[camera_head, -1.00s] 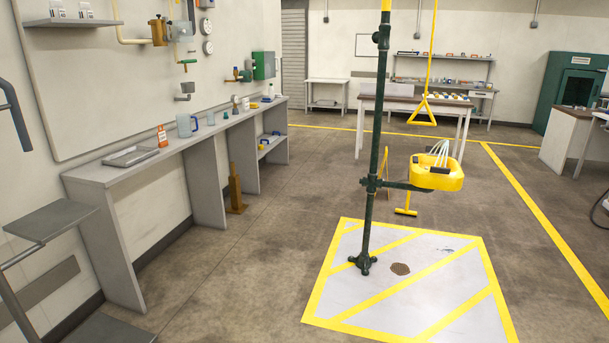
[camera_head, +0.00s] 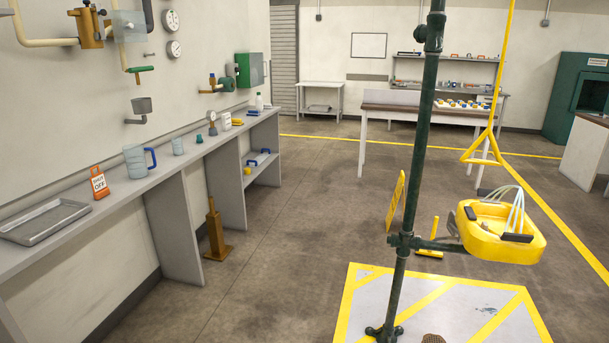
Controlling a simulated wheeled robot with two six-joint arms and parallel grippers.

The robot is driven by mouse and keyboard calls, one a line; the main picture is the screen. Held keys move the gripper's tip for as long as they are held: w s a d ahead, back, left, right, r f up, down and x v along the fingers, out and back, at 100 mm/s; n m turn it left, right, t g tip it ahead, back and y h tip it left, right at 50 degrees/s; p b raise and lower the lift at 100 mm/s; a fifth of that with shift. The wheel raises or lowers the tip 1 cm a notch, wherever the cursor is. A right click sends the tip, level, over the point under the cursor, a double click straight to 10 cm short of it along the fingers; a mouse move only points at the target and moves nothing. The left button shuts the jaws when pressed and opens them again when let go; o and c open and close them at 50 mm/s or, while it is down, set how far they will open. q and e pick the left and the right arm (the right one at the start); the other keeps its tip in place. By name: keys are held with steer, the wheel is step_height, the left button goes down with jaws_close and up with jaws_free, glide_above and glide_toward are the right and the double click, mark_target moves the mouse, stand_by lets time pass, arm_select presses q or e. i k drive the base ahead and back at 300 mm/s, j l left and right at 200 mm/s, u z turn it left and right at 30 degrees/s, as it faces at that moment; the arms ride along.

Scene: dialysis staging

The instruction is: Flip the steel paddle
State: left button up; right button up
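I cannot tell for certain which part is the steel paddle. A small grey metal piece (camera_head: 141,105) sits on a short pipe on the left wall, above the shelf. On the yellow eyewash bowl (camera_head: 500,233) at right, dark flat pieces show at the rim, and a dark shape (camera_head: 450,224) shows at its left side by the green post (camera_head: 415,170). All are too small to make out as a paddle. Neither of my grippers is in view, and nothing of the place is touched by them here.
A grey wall bench (camera_head: 165,180) runs along the left with a metal tray (camera_head: 43,222), an orange sign (camera_head: 99,183) and a jug (camera_head: 135,161). A brass post (camera_head: 215,235) stands on the floor. A yellow pull handle (camera_head: 480,150) hangs at right.

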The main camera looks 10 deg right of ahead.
mark_target(452, 226)
steer(key=i, duration=4.3)
steer(key=i+z, duration=0.3)
steer(key=i, duration=0.15)
steer(key=i+j+z, duration=0.25)
steer(key=i, duration=0.15)
steer(key=i+j+z, duration=0.3)
steer(key=i, duration=0.15)
steer(key=z, duration=2.9)
